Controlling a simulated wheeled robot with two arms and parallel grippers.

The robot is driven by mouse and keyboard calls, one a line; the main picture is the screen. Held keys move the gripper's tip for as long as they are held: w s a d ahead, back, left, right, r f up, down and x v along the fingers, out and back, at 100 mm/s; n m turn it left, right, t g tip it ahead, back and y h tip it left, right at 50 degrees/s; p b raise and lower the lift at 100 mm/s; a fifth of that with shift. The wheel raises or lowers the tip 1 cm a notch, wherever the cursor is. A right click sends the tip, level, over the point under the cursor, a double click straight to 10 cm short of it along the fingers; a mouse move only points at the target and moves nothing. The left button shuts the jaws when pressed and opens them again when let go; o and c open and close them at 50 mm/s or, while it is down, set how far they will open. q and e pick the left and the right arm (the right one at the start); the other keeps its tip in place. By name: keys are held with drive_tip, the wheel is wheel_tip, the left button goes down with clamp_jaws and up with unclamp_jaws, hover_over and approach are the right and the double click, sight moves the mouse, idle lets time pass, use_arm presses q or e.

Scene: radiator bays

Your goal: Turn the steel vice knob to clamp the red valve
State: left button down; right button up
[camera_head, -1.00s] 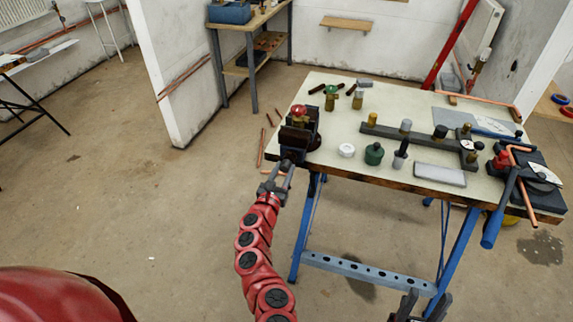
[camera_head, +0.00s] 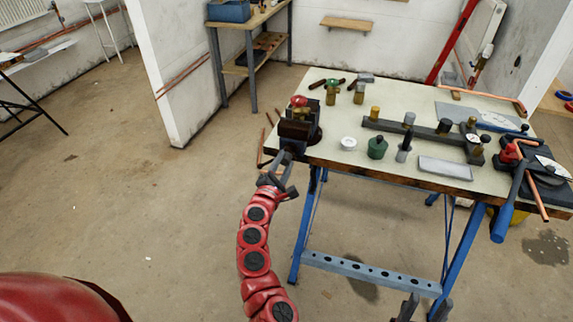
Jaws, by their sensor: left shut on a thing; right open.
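The dark vice (camera_head: 299,131) stands at the near left corner of the workbench. The red valve (camera_head: 299,101) sits at the top of the vice, between or just above its jaws; I cannot tell how tightly it is held. My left gripper (camera_head: 284,166) reaches up from below to the front of the vice and is shut on the steel vice knob, which its fingers mostly hide. My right gripper (camera_head: 422,308) is open and empty at the bottom edge of the picture, below the bench top and well away from the vice.
The workbench (camera_head: 318,152) has blue legs and a pale top. On it are a white roll (camera_head: 348,143), a green pot (camera_head: 377,148), a grey block (camera_head: 445,168) and a dark bar fixture (camera_head: 420,133). A blue-handled tool (camera_head: 507,210) overhangs the right edge.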

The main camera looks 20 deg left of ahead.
use_arm(q)
drive_tip(key=m+b, duration=0.1)
drive_tip(key=m, duration=0.4)
drive_tip(key=m+b, duration=0.1)
drive_tip(key=m, duration=0.2)
drive_tip(key=shift+f+b, duration=0.25)
drive_tip(key=shift+b, duration=0.1)
drive_tip(key=shift+m+b, duration=0.35)
drive_tip(key=shift+m, duration=0.65)
drive_tip(key=shift+m+b, duration=0.4)
drive_tip(key=shift+m, duration=0.7)
drive_tip(key=m+b, duration=0.3)
drive_tip(key=m, duration=0.4)
drive_tip(key=shift+b, duration=0.3)
drive_tip(key=shift+r+m, duration=0.15)
drive_tip(key=shift+m, duration=0.65)
drive_tip(key=c, duration=0.7)
unclamp_jaws()
drive_tip(key=shift+r, duration=0.1)
drive_tip(key=shift+s+a, duration=0.1)
